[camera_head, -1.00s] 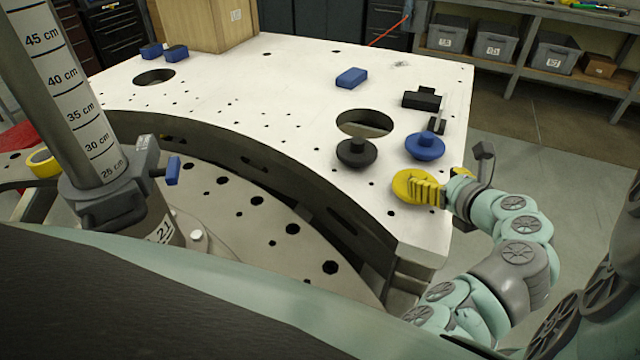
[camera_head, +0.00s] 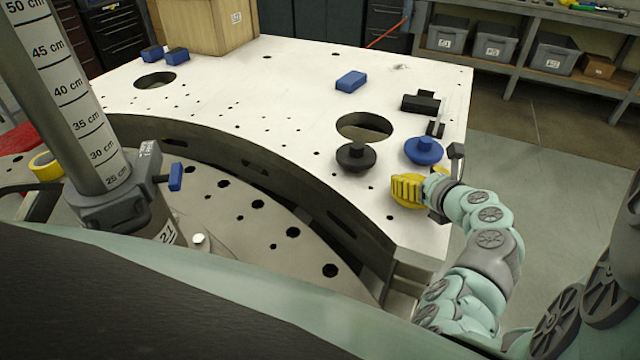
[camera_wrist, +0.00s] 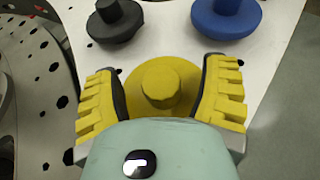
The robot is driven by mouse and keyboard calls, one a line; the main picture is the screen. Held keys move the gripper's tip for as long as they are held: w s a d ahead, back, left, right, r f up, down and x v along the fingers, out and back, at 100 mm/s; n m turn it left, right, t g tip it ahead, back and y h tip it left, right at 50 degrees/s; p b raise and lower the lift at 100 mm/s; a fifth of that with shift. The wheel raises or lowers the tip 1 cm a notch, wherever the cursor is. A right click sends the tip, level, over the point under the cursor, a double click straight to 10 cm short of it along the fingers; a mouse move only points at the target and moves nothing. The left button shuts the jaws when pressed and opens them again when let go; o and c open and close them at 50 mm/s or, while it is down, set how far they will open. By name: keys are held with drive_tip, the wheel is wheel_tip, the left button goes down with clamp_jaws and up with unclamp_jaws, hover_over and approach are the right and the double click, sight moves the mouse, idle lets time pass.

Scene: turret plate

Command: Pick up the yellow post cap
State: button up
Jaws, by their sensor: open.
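The yellow post cap (camera_wrist: 158,88), a round disc with a raised central knob, sits on the white plate near its right front corner. My gripper (camera_wrist: 163,66) is open, with one ribbed yellow finger on each side of the cap. Gaps show between both fingers and the knob in the wrist view. In the head view, my gripper (camera_head: 416,181) covers most of the cap, and the yellow finger blends with it. My wrist housing hides the cap's near edge in the wrist view.
A black cap (camera_head: 356,157) and a blue cap (camera_head: 424,150) stand just beyond the yellow one. A large round hole (camera_head: 365,126) opens behind the black cap. Black blocks (camera_head: 421,103) and a blue block (camera_head: 351,81) lie farther back. The plate's right edge is close.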

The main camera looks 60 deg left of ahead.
clamp_jaws()
idle(0.5)
drive_tip(key=shift+r, duration=0.1)
